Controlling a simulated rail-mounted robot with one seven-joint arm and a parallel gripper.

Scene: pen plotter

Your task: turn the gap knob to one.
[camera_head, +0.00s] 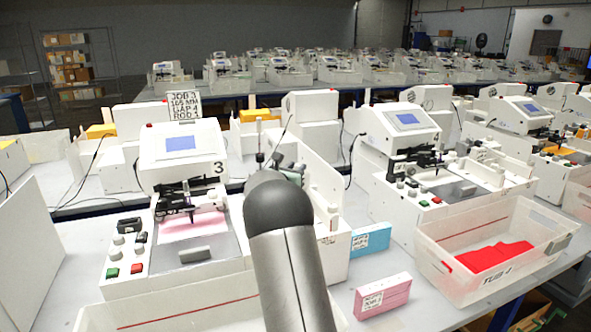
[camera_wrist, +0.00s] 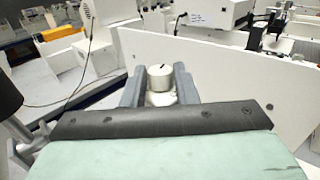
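In the wrist view my gripper (camera_wrist: 160,74) has its two grey fingers on either side of a round, pale knob (camera_wrist: 159,84) with a dark mark on its top. The fingers are very close to its sides; I cannot tell whether they touch it. No scale or number is readable around it. In the head view my gripper is mostly hidden behind my arm, at the right side of the white plotter marked 3 (camera_head: 183,157). That plotter's front-left panel carries several grey knobs (camera_head: 118,240); I cannot read their labels.
A sign (camera_head: 184,107) with small text stands on the plotter. A white panel (camera_wrist: 225,75) rises close behind and right of the knob. Pink (camera_head: 383,296) and blue (camera_head: 371,241) boxes and a clear tub holding red sheets (camera_head: 497,256) lie to the right. Similar plotters fill the benches behind.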

